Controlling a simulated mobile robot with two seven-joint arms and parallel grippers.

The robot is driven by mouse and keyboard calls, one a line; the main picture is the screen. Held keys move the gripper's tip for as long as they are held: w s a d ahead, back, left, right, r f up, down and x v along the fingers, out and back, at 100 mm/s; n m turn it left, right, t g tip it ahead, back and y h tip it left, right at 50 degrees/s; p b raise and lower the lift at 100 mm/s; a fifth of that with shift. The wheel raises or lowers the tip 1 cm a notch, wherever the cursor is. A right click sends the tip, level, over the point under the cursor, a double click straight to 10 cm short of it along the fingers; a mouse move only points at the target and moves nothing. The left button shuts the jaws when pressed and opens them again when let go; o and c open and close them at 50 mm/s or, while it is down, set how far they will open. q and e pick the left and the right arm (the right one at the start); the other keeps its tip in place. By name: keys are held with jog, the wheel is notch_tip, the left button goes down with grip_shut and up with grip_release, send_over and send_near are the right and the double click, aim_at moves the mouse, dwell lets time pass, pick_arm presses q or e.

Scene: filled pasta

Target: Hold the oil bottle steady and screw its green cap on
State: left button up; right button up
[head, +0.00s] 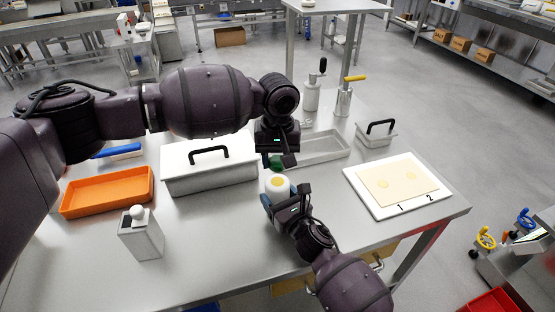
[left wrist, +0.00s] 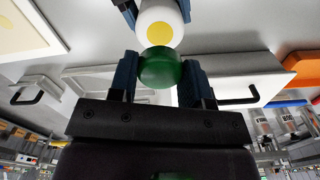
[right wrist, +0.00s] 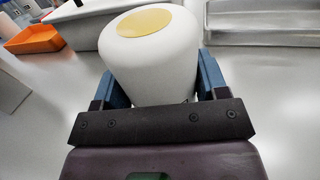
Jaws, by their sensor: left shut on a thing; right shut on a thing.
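The cap also shows in the head view (head: 276,162), partly hidden by the gripper. In the left wrist view the cap overlaps the edge of the bottle's top (left wrist: 160,27); I cannot tell whether they touch.
A lidded steel container (head: 210,170) and an orange tray (head: 107,190) stand to the left. A white dispenser (head: 142,237) is at the front left. A steel tray (head: 318,148) lies behind, and a white board (head: 357,197) with a pasta sheet lies to the right.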

aim_at(277, 182)
pick_arm(q)
jog(key=shift+f, duration=0.85)
jog(key=shift+f, duration=0.9)
jog(key=shift+f, duration=0.55)
